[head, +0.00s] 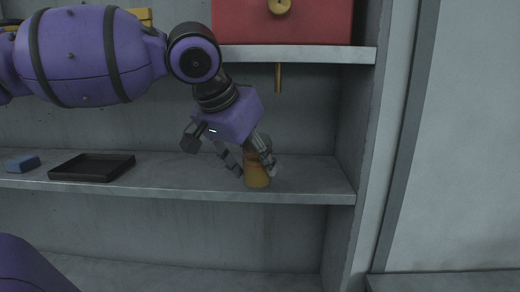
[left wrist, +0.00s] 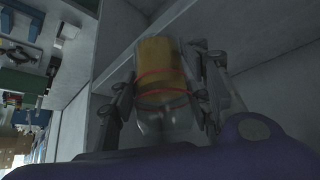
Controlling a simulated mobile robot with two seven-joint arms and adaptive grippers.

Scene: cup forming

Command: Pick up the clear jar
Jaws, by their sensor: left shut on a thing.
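The clear jar (head: 257,170) stands upright at the front of the middle shelf, toward its right end, with amber-coloured contents. In the left wrist view the jar (left wrist: 161,75) shows red bands around it and a clear part nearest my wrist. My left gripper (head: 257,171) reaches down to it from the upper left, its fingers on either side of the jar. In the left wrist view the fingers (left wrist: 163,97) close on both sides of it. I cannot tell if its base touches the shelf. My right gripper is not in view.
A black tray (head: 92,178) and a blue block (head: 22,164) sit on the middle shelf (head: 190,176) to the left. The side wall (head: 362,120) is close on the right.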

